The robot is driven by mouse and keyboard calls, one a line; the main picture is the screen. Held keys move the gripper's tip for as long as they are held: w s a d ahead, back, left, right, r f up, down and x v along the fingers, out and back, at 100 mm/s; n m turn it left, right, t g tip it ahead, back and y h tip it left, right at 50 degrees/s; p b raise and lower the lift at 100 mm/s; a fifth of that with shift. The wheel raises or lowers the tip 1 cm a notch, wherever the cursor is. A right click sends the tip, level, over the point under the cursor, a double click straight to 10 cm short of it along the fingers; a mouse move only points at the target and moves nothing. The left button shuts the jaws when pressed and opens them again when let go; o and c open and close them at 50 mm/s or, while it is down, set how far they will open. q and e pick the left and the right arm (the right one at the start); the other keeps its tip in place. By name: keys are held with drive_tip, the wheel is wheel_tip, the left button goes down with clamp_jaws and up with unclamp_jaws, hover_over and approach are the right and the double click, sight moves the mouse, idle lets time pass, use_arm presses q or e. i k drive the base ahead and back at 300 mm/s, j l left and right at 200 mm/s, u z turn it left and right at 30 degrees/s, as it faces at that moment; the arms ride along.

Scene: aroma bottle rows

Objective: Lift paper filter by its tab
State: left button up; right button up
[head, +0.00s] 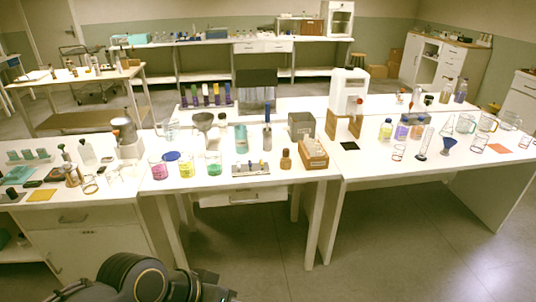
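I cannot make out a paper filter or its tab for certain in the head view. A grey funnel (204,121) stands on the middle white table, behind the beakers with coloured liquid. Whether paper sits inside it is too small to tell. A dark arm link of mine shows at the bottom left, well in front of the tables. No fingertips of my left or right gripper can be made out.
Beakers with pink (159,168), yellow (186,165) and green (213,164) liquid stand near the middle table's front. A wooden box (313,153) stands to their right. The right table (380,172) holds bottles and glassware. The floor (400,250) in front is clear.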

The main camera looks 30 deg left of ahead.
sight(313, 153)
drive_tip(key=u, duration=0.5)
drive_tip(key=i+j+u, duration=0.25)
drive_tip(key=i, duration=0.7)
drive_tip(key=i+u, duration=0.2)
drive_tip(key=i, duration=0.8)
drive_tip(key=j, duration=0.1)
